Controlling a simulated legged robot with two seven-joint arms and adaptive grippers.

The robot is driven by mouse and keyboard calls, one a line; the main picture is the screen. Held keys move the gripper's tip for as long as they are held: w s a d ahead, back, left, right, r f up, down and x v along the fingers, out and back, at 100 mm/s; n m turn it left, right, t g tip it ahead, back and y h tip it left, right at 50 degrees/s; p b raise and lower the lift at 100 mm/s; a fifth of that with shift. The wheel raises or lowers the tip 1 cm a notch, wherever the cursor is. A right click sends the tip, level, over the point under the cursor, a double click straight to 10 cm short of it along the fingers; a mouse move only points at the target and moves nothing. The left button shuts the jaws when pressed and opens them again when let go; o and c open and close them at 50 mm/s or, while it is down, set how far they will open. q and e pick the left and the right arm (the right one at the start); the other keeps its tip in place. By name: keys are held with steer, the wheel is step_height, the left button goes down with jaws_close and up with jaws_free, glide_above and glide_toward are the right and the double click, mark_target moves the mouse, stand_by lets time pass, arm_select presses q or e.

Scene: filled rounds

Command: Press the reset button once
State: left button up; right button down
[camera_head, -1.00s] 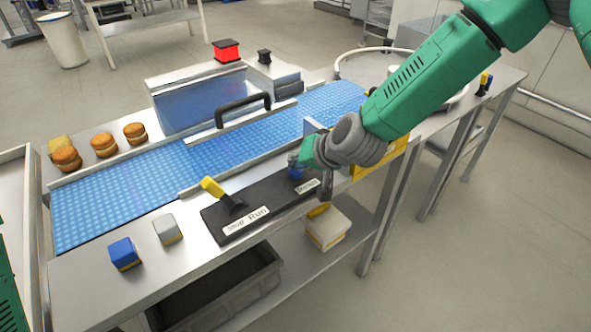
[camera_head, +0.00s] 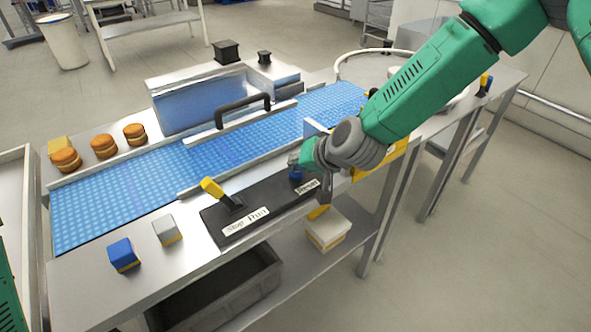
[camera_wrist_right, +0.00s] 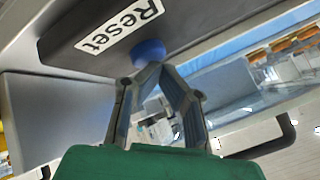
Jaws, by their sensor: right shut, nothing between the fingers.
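The blue reset button (camera_head: 296,175) sits at the right end of the black control panel (camera_head: 262,205), beside a label reading "Reset" in the wrist view (camera_wrist_right: 120,27). My right gripper (camera_head: 295,162) is shut and empty, directly at the button. In the right wrist view its closed fingertips (camera_wrist_right: 150,68) meet the blue button (camera_wrist_right: 148,50) and appear to touch it. How far the button is pushed in cannot be told. My left gripper is not in view.
A yellow-handled lever (camera_head: 213,188) stands on the panel's left, by Stop and Run labels. A blue conveyor (camera_head: 120,190) runs behind. A dark signal lamp (camera_head: 227,52) stands at the back. Two small blocks, one blue (camera_head: 123,254) and one grey (camera_head: 166,229), lie on the near ledge.

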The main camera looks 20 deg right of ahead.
steer(key=shift+r+p, duration=0.7)
steer(key=shift+r, duration=0.2)
step_height(320, 180, up, 5)
steer(key=p, duration=0.4)
stand_by(0.5)
